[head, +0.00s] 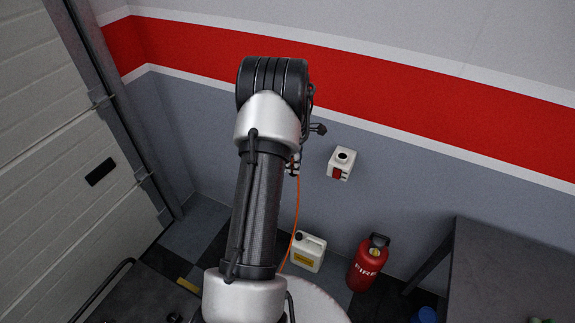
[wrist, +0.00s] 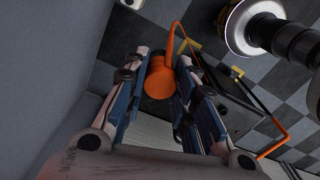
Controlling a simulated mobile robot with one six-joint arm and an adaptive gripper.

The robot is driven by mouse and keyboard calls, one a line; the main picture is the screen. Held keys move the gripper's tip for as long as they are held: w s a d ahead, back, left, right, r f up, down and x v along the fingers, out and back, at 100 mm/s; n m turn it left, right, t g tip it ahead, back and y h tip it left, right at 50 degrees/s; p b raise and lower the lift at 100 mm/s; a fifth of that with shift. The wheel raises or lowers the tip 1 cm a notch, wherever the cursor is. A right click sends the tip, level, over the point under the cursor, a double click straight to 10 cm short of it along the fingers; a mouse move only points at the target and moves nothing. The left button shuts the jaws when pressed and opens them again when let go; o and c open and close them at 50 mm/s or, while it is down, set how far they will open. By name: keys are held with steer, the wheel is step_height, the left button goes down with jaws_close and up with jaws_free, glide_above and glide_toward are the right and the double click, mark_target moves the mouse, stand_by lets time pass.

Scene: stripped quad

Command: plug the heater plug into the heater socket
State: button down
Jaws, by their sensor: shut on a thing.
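The orange heater plug (wrist: 159,84) is between the fingers of my gripper (wrist: 163,62) in the wrist view, its round orange face toward the camera. My gripper is shut on it. In the head view my arm hides the plug and most of my gripper; a bit of the gripper (head: 293,165) shows beside the arm. An orange cable (head: 297,215) hangs from there toward the floor. A white box (head: 347,166) with a dark round opening on top and a red patch, seemingly the heater socket, is on the grey wall, right of my gripper and apart from it.
A white jerrycan (head: 308,254) and a red fire extinguisher (head: 366,264) stand on the checkered floor below the box. A dark table (head: 505,265) is at the right. A shutter door (head: 60,130) is at the left. The wall around the box is clear.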

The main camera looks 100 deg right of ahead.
steer(key=s+d, duration=0.6)
steer(key=s, duration=0.3)
steer(key=shift+s, duration=0.15)
steer(key=shift+d, duration=0.1)
